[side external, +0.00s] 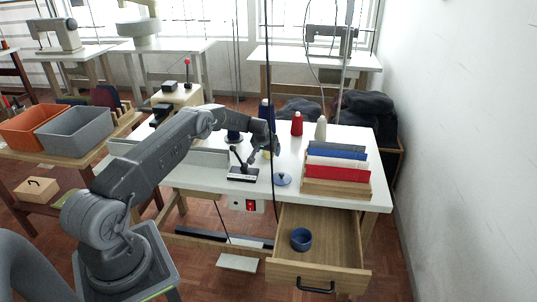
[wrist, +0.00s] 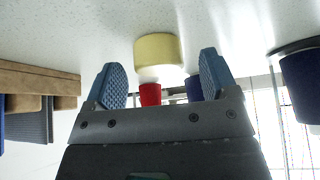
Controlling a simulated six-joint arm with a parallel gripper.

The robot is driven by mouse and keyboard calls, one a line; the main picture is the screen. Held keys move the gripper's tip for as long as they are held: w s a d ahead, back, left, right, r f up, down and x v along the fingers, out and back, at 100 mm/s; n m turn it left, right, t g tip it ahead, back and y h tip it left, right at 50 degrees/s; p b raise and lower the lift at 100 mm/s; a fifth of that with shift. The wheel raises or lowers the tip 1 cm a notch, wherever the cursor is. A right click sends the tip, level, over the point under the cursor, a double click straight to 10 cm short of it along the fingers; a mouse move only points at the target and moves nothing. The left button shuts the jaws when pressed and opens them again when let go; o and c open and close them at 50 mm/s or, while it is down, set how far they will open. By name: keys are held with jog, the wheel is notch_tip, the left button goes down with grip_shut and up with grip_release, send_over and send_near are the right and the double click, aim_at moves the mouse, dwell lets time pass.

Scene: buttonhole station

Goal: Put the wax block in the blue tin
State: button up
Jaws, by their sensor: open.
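The wax block (wrist: 159,48) is a pale yellow, round piece on the white tabletop. In the wrist view it lies just beyond my fingertips, roughly centred between them. In the side view only a bit of its yellow (side external: 267,155) shows by my gripper. My gripper (wrist: 161,75) is open, with nothing between its blue ribbed fingers. In the side view it is low over the table, and its fingers are hard to make out. The blue tin (side external: 301,240) stands open-topped inside the pulled-out wooden drawer (side external: 340,245). A blue lid with a knob (side external: 282,180) lies on the tabletop.
A wooden rack of coloured folders (side external: 337,170) stands at the table's right. A black lever device (side external: 242,172) is left of my gripper. Red (side external: 297,125), dark blue and cream thread cones stand behind. Thin dark cords hang down in front of the table.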

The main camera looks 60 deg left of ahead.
jog(key=shift+w+f, duration=0.15)
jog(key=shift+f, duration=0.2)
jog(key=shift+c, duration=0.2)
jog(key=shift+r, duration=0.1)
jog(key=c, duration=1)
